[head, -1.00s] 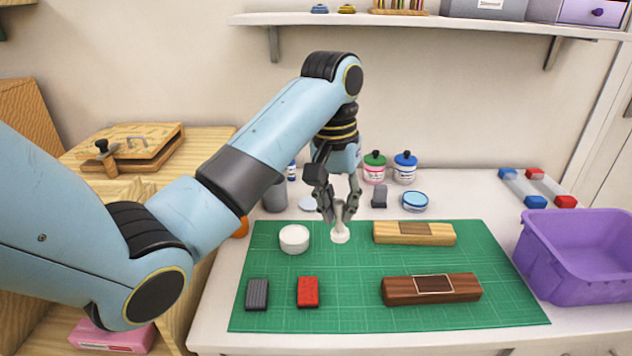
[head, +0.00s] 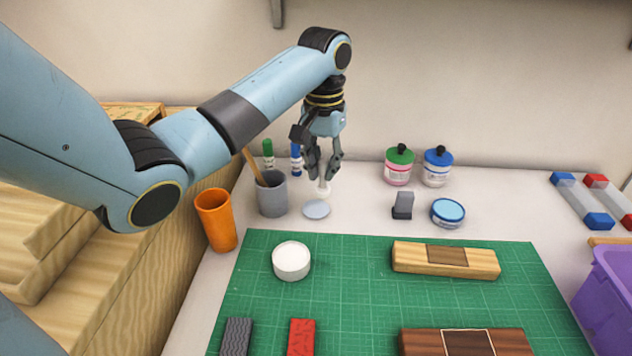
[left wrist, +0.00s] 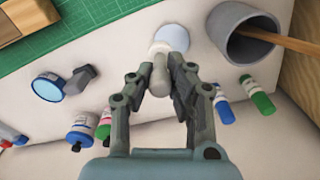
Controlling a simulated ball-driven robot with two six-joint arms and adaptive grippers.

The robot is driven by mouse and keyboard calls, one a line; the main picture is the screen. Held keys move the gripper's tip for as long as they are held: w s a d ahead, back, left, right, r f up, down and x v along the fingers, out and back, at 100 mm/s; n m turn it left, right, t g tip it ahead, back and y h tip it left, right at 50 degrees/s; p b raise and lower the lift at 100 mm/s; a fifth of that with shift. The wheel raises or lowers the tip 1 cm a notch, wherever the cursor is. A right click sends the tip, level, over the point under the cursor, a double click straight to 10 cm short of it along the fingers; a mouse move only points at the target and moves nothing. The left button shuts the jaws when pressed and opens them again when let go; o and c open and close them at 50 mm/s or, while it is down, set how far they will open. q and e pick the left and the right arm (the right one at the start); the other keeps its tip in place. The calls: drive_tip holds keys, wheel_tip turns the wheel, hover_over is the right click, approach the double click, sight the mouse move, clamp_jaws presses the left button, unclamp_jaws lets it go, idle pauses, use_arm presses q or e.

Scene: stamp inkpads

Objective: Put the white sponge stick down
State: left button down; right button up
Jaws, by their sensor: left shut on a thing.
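The white sponge stick (head: 324,188) is upright in my left gripper (head: 322,168), which is shut on its upper part. Its round white end is low, just behind a pale blue-grey disc (head: 316,210) on the white table. In the left wrist view the stick (left wrist: 159,72) is between the fingers (left wrist: 158,85), and its end appears beside the disc (left wrist: 172,38). I cannot tell whether it touches the table. My right gripper is not in view.
A grey cup (head: 272,195) with a wooden stick stands close left of the gripper. Green and blue bottles (head: 296,162) stand behind. An orange cup (head: 216,220) is farther left. A white round pot (head: 291,261) sits on the green mat (head: 350,300).

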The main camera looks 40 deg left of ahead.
sight(323, 190)
use_arm(q)
drive_tip(key=f, duration=0.1)
drive_tip(key=a+f, duration=0.1)
drive_tip(key=f, duration=0.1)
drive_tip(key=a+f, duration=0.1)
drive_tip(key=f, duration=0.1)
drive_tip(key=shift+w+f+b, duration=0.1)
drive_tip(key=shift+f+b, duration=0.15)
drive_tip(key=shift+b, duration=0.15)
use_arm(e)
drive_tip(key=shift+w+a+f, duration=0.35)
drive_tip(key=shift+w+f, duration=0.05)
use_arm(q)
drive_tip(key=c, duration=1.3)
unclamp_jaws()
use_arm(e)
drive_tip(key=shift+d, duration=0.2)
